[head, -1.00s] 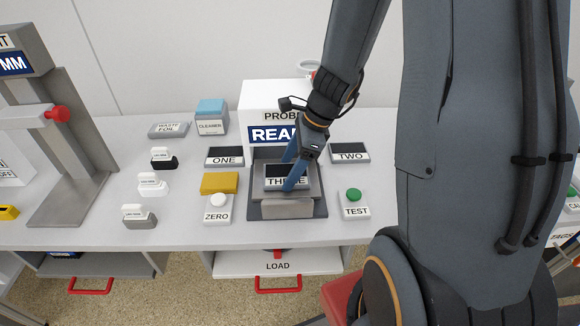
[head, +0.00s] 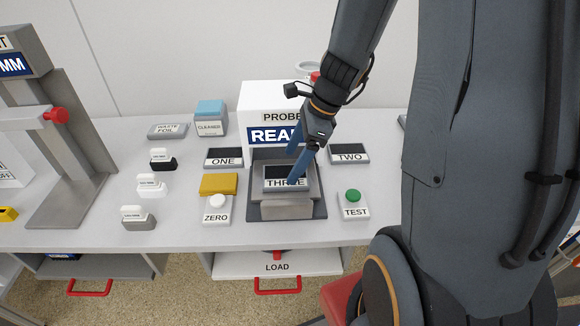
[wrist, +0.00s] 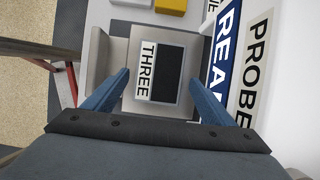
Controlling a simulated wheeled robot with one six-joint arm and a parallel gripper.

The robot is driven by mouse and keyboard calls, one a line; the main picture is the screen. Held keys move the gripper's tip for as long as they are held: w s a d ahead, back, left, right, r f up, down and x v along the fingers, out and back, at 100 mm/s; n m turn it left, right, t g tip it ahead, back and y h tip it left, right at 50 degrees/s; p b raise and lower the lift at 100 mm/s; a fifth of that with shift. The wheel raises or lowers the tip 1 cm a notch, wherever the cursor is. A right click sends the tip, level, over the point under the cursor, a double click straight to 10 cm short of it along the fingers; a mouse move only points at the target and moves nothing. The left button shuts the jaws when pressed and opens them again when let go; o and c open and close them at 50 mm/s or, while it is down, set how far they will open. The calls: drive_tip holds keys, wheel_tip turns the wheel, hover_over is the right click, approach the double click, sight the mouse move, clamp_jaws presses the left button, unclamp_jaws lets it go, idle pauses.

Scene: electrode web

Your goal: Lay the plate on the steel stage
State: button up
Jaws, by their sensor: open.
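The plate marked THREE (head: 287,180), dark with a white label strip, lies flat on the grey steel stage (head: 287,207) in front of the PROBE box. In the wrist view the same plate (wrist: 165,75) sits on the stage, between and beyond my fingers. My gripper (head: 298,166) is open, with its blue fingers apart and nothing between them. In the head view it is just above the plate, toward its right and back. Other plates marked ONE (head: 224,158) and TWO (head: 348,155) lie on the table on either side of the stage.
The PROBE box (head: 268,97) with its READ label stands right behind the stage. A ZERO button (head: 217,203) and a yellow block (head: 218,184) are to the left, a green TEST button (head: 353,197) to the right. A tall grey stand (head: 75,150) is at the far left.

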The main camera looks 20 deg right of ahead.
drive_tip(key=w+v, duration=0.1)
drive_tip(key=v, duration=0.7)
drive_tip(key=s+a+f+n+h, duration=0.1)
drive_tip(key=s+n, duration=0.2)
drive_tip(key=n, duration=0.4)
drive_tip(key=s+a+f+n+h, duration=0.2)
drive_tip(key=s+n, duration=0.1)
drive_tip(key=n, duration=0.4)
drive_tip(key=s+a+f+n+h, duration=0.1)
drive_tip(key=s+a+f+n, duration=0.1)
drive_tip(key=n, duration=0.5)
drive_tip(key=shift+s+a+n+b, duration=0.2)
drive_tip(key=shift+s+n+b, duration=0.1)
drive_tip(key=shift+s, duration=0.35)
